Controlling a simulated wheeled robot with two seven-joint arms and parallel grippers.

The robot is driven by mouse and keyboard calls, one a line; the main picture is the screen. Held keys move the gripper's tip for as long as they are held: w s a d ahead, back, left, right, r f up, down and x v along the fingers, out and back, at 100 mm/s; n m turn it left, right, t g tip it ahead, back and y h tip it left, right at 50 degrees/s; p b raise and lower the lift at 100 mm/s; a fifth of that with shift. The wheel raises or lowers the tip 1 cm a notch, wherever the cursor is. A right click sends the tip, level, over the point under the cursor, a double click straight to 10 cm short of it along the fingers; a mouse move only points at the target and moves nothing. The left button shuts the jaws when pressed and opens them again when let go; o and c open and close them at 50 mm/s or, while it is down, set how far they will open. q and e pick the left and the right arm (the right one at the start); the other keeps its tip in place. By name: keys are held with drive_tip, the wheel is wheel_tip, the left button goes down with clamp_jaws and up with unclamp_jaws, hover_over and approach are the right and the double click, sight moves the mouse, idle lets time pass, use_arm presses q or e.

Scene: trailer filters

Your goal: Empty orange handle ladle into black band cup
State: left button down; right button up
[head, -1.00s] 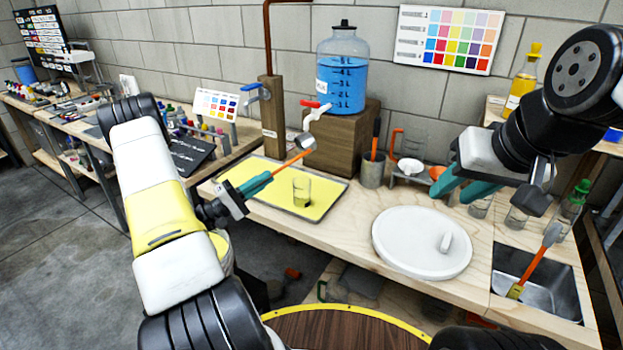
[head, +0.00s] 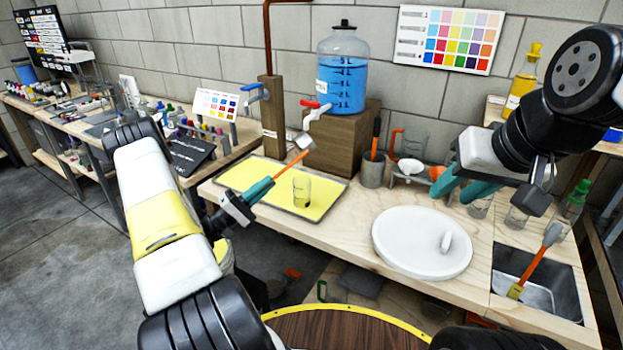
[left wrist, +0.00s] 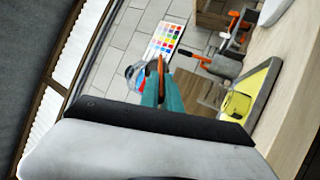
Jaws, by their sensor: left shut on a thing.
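My left gripper (head: 262,187) is shut on the orange handle ladle (head: 289,164) and holds it tilted above the yellow tray (head: 328,196). In the left wrist view the orange handle (left wrist: 161,66) rises from between the teal fingers. A clear cup (head: 302,190) stands upright on the tray, just right of the gripper, with a dark patch at its base; a black band cannot be made out. My right gripper (head: 462,190) is open and empty above the bench.
A blue-filled jug (head: 342,80) stands on a wooden block (head: 338,140) behind the tray. A round white board (head: 410,250) lies to the right. A metal sink (head: 540,285) holds an orange-handled brush-like tool.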

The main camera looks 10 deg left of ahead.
use_arm(q)
drive_tip(key=shift+w+d+f+t+h, duration=0.15)
drive_tip(key=shift+f+t+h, duration=0.15)
drive_tip(key=shift+f, duration=0.4)
drive_tip(key=shift+w+d+r+t+h, duration=0.35)
drive_tip(key=shift+r+t+h, duration=0.1)
drive_tip(key=shift+t+h, duration=0.2)
idle(0.5)
idle(0.8)
